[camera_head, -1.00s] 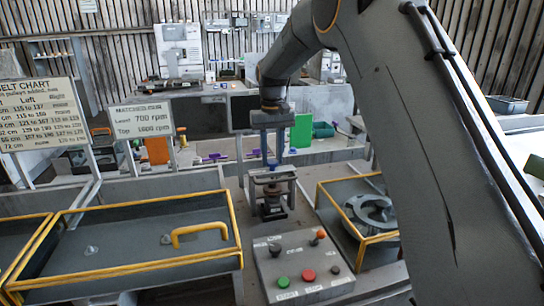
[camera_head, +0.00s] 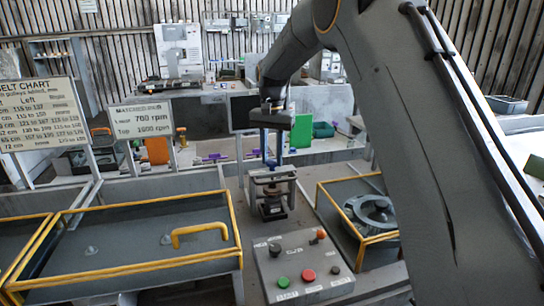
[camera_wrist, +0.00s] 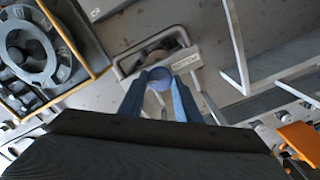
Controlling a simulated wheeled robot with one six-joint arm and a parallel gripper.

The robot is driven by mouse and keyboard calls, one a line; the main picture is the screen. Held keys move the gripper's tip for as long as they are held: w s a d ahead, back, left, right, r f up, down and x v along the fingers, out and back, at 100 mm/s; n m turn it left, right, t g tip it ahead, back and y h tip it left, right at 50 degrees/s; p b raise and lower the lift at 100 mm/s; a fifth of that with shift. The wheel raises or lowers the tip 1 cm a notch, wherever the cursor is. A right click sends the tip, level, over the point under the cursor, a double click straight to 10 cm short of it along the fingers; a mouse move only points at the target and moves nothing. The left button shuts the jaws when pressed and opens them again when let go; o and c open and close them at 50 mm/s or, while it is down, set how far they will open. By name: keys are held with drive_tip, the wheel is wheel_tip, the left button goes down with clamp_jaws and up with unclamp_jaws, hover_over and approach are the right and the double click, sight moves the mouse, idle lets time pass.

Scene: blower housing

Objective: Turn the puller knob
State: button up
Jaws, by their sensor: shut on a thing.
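The puller (camera_head: 272,178) is a small grey frame with a crossbar, standing upright on the bench in the head view. It also shows in the wrist view (camera_wrist: 185,62), with a label on its bar. My gripper (camera_head: 271,161) points down over the puller's top. In the wrist view its two blue fingers (camera_wrist: 161,76) are closed around the round, bluish puller knob (camera_wrist: 160,84), one on either side. The knob is partly covered by the fingers, and its markings cannot be made out.
A control box (camera_head: 300,268) with green, red and black buttons stands in front of the puller. A yellow-edged tray (camera_head: 150,266) is at left. A yellow-framed bin with a round grey housing (camera_head: 371,212) is at right. Sign boards (camera_head: 141,118) stand behind.

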sight(272, 161)
drive_tip(key=shift+r, duration=0.15)
drive_tip(key=o, duration=1.1)
drive_tip(key=shift+c, duration=0.2)
wheel_tip(272, 161, up, 7)
drive_tip(key=shift+f+b, duration=0.15)
drive_tip(key=shift+b, duration=1.1)
drive_tip(key=shift+r, duration=0.5)
